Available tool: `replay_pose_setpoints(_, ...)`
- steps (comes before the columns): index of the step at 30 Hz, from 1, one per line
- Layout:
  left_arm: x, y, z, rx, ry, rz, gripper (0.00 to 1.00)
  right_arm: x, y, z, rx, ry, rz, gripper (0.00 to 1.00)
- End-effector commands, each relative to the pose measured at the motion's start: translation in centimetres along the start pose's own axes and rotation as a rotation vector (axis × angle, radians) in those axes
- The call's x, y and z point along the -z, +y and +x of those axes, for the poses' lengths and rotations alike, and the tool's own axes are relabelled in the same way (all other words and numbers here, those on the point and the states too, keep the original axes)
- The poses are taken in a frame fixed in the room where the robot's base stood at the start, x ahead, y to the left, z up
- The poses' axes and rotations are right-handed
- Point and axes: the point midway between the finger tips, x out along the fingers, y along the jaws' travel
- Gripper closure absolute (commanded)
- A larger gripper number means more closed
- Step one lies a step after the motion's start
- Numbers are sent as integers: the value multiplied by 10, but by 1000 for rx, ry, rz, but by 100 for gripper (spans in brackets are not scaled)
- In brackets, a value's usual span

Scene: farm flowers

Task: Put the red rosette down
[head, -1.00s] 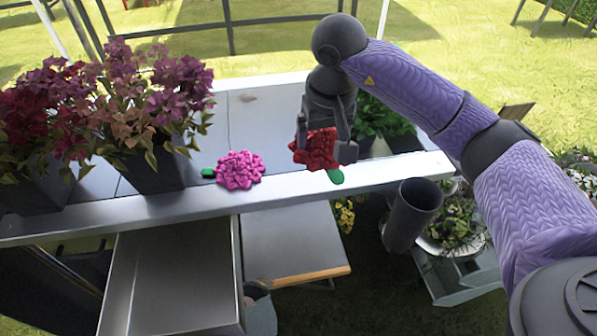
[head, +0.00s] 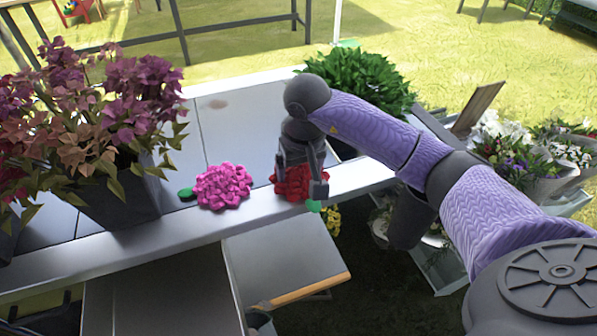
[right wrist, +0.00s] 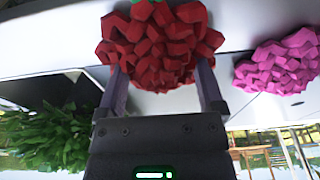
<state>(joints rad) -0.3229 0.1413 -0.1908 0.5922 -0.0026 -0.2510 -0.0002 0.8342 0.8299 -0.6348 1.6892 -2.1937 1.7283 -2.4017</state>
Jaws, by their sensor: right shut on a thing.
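The red rosette (head: 292,187) is a red petalled flower with a green tab, low at the front edge of the grey table (head: 235,125). My right gripper (head: 304,182) is shut on it from above, and I cannot tell whether the rosette touches the table. In the right wrist view the rosette (right wrist: 160,45) sits between the two fingers of the right gripper (right wrist: 163,85). A pink rosette (head: 223,186) with a green tab lies on the table to the left, apart from the red one; it also shows in the right wrist view (right wrist: 280,62). My left gripper is not in view.
A dark planter (head: 115,200) with pink and purple flowers stands at the left of the table. A green leafy plant (head: 365,80) stands behind my right arm. A lower grey surface (head: 275,258) is below the front edge. Bare table lies behind the rosettes.

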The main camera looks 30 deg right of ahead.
Motion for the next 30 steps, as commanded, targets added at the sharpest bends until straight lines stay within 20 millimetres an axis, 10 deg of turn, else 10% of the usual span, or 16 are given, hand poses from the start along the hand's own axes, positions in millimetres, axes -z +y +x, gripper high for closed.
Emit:
replay_pose_setpoints(9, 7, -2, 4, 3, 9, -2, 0, 0, 0, 6, -1, 1, 0, 78)
replay_pose_setpoints(10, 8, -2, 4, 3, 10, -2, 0, -1, 0, 6, -1, 1, 0, 11)
replay_pose_setpoints(12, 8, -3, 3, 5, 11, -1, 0, 0, 0, 5, 0, 1, 0, 0)
replay_pose_setpoints(20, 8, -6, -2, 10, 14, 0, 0, 1, 0, -2, 1, 3, 1, 0)
replay_pose_setpoints(30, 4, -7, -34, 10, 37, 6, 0, 2, 0, -93, -1, 8, 1, 0)
